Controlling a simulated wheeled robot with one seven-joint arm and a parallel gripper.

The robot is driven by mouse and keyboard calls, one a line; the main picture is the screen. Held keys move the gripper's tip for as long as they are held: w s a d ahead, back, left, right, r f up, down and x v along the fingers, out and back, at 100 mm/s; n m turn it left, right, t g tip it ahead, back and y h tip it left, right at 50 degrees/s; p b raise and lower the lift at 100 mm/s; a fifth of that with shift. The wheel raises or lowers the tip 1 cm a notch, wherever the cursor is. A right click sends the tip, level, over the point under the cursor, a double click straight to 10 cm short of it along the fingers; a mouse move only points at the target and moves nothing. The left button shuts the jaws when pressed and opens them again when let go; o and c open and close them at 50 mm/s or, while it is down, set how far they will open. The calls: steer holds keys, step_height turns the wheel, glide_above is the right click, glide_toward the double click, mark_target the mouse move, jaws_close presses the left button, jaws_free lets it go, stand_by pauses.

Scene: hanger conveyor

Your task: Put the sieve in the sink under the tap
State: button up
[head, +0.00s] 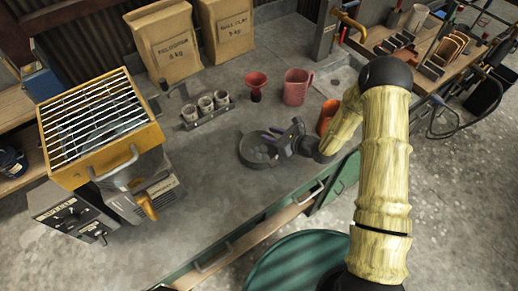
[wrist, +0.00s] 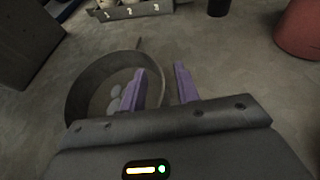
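A round, dark, shallow vessel (head: 254,158), which I take to be the sieve, lies on the grey counter in the head view. In the wrist view the sieve (wrist: 77,88) shows its raised rim, a short stub at the far side and pale round shapes inside. My gripper (head: 288,137) is at its right side. In the wrist view my purple fingers (wrist: 160,82) are apart, with the right part of the rim appearing between them; contact cannot be told. The yellow tap (head: 349,20) stands at the back right, above a grey sink area (head: 341,80), partly hidden by my arm.
A red mug (head: 297,87), a red funnel (head: 256,84) and an orange cup (head: 326,114) stand between the sieve and the sink. A numbered rack of cups (head: 206,108) is behind the sieve. A machine with a wire grate (head: 95,115) is at left.

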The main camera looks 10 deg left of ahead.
stand_by(0.3)
jaws_close()
stand_by(0.3)
step_height(320, 180, up, 10)
steer(key=b, duration=0.1)
steer(key=shift+b, duration=0.4)
stand_by(0.5)
